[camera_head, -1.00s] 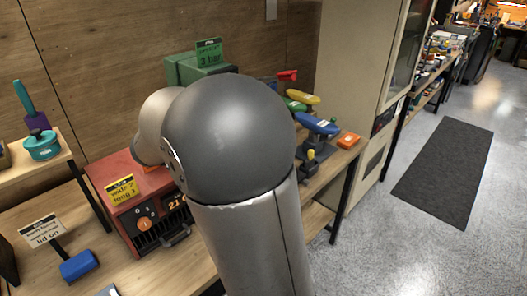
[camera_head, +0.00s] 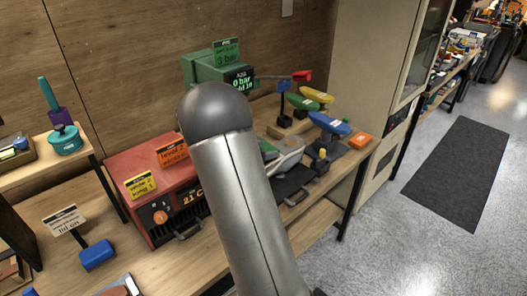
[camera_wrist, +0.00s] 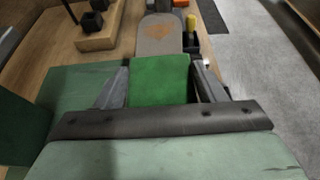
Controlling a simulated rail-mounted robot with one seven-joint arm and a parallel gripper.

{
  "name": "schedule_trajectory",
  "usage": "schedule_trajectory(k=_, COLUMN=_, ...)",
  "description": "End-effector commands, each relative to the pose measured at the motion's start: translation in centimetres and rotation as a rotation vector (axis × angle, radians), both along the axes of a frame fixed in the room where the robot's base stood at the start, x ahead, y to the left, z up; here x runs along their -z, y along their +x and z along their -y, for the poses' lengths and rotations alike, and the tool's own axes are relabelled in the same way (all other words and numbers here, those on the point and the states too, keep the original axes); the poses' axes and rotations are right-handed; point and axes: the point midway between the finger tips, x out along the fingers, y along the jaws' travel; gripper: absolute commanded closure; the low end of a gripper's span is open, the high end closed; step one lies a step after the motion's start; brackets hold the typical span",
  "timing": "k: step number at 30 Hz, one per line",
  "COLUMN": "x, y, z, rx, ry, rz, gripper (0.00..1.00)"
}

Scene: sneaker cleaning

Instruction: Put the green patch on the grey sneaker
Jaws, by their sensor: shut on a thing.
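The green patch (camera_wrist: 160,82) is a flat bright green piece in the wrist view. My gripper (camera_wrist: 158,72) is shut on it, with one dark finger at each side. The grey sneaker (camera_wrist: 159,38) appears beyond the patch, its grey sole facing up with a tan-orange mark on it. The patch's far edge is just short of the sole in the picture; I cannot tell the height gap. In the head view the pale grey sneaker (camera_head: 289,156) is partly seen right of my arm, which hides most of the gripper.
A yellow-topped post (camera_wrist: 191,22) stands right of the sneaker. A wooden block with a black holder (camera_wrist: 92,24) is to its left. Blue (camera_head: 329,123), green (camera_head: 301,102) and yellow (camera_head: 317,94) shoe-like pieces stand behind. A red heater box (camera_head: 150,185) and green press (camera_head: 205,68) are left.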

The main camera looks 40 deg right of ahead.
Motion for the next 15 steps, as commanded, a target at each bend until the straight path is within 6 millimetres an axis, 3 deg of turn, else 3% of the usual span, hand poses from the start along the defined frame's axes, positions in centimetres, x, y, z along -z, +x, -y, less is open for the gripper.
schedule_trajectory(k=3, x=1.0, y=0.0, z=0.0, rx=0.000, ry=0.000, rz=-0.001, gripper=0.66)
schedule_trajectory(k=15, x=1.6, y=0.0, z=0.0, rx=0.000, ry=-0.001, rz=0.001, gripper=0.66)
